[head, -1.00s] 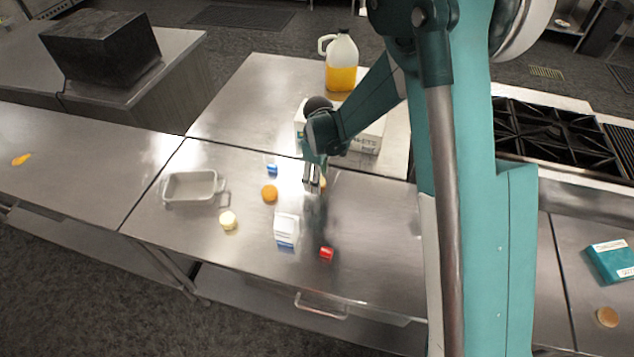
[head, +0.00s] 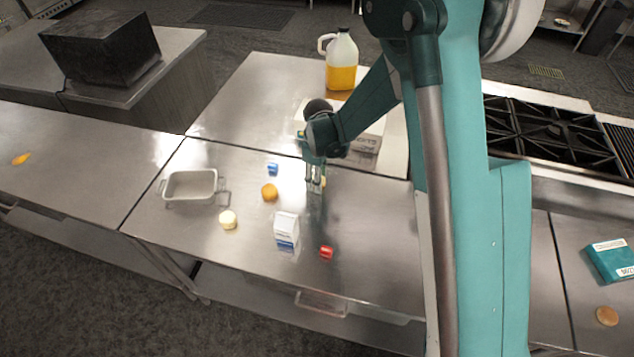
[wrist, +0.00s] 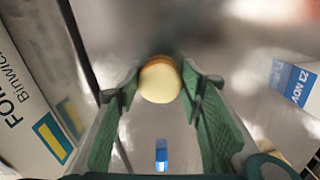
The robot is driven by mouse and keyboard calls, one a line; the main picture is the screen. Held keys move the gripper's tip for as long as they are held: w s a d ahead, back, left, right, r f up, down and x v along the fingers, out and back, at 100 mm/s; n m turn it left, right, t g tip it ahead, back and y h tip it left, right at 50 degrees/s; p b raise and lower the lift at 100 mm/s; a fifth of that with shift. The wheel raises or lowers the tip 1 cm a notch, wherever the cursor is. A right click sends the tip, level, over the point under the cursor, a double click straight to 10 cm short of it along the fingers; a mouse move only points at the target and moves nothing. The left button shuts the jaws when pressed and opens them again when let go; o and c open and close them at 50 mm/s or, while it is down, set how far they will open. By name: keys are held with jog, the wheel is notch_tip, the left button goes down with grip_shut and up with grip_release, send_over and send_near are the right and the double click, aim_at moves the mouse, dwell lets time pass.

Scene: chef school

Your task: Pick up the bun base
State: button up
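A round cream-coloured piece with a browner rim, which looks like the bun base (wrist: 160,82), lies between and near the fingertips of my gripper (wrist: 160,76) in the wrist view. My gripper is open, with one green finger on each side of the piece and only narrow gaps showing. In the head view my gripper (head: 315,188) points down at the steel counter. Only a small yellowish edge of the piece (head: 323,181) shows there, mostly hidden by the fingers. I cannot tell whether the fingers touch it.
A blue item (head: 272,169), orange-brown round piece (head: 269,192), pale yellow piece (head: 228,219), carton (head: 286,230) and red item (head: 326,252) stand nearby. A grey tray (head: 190,199) is at left. A white box (head: 366,143) is close behind.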

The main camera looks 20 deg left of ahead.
jog(key=shift+r, duration=0.1)
dwell(0.3)
notch_tip(320, 180, up, 10)
jog(key=b, duration=0.1)
dwell(0.7)
